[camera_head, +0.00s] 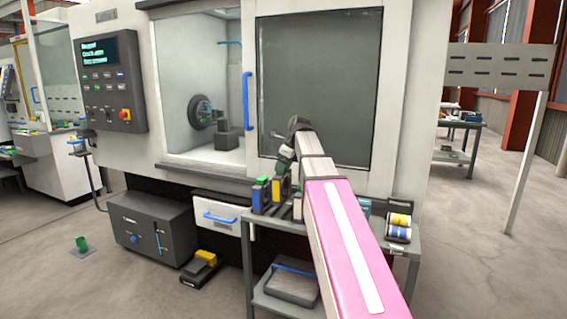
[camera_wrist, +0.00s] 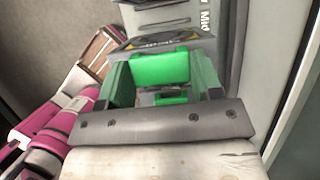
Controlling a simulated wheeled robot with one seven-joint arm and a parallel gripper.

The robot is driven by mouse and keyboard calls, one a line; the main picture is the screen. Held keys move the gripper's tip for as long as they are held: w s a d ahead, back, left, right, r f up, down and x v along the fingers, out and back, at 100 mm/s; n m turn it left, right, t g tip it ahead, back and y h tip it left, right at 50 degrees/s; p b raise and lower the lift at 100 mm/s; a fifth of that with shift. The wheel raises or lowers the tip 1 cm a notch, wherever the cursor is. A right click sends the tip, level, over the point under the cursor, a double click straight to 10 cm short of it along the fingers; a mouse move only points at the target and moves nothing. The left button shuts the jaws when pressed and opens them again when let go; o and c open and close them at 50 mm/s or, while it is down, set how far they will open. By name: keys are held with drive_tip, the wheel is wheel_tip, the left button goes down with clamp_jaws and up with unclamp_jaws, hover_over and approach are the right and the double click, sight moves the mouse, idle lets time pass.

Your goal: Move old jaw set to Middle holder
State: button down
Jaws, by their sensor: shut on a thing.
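In the wrist view my gripper (camera_wrist: 161,80) has a green finger on each side and is shut on a bright green block (camera_wrist: 160,68), which I take to be the old jaw set. A grey holder plate labelled "Mid" (camera_wrist: 172,17), the Middle holder, lies just beyond the block. A dark plate with yellow marks (camera_wrist: 150,42) sits between them. I cannot tell whether the block touches the holder. In the head view my pink arm reaches over the bench, and the gripper end (camera_head: 285,158) is small and partly hidden beside the blue and yellow jaw holders.
A blue-and-green unit (camera_head: 261,195) and a yellow unit (camera_head: 279,188) stand on the grey bench (camera_head: 400,244). Blue and yellow rolls (camera_head: 399,227) stand at its right. The machine's door is open on the left, showing a chuck (camera_head: 201,112). Its dark window (camera_head: 318,90) is close behind the arm.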

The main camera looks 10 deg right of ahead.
drive_tip(key=shift+f, duration=2.95)
drive_tip(key=shift+c, duration=1)
unclamp_jaws()
drive_tip(key=v, duration=1)
drive_tip(key=shift+d+r, duration=0.2)
drive_tip(key=shift+r, duration=0.15)
drive_tip(key=shift+s, duration=0.1)
wheel_tip(320, 180, up, 7)
hover_over(286, 173)
drive_tip(key=s+d, duration=0.2)
drive_tip(key=d, duration=0.1)
drive_tip(key=shift+a, duration=0.25)
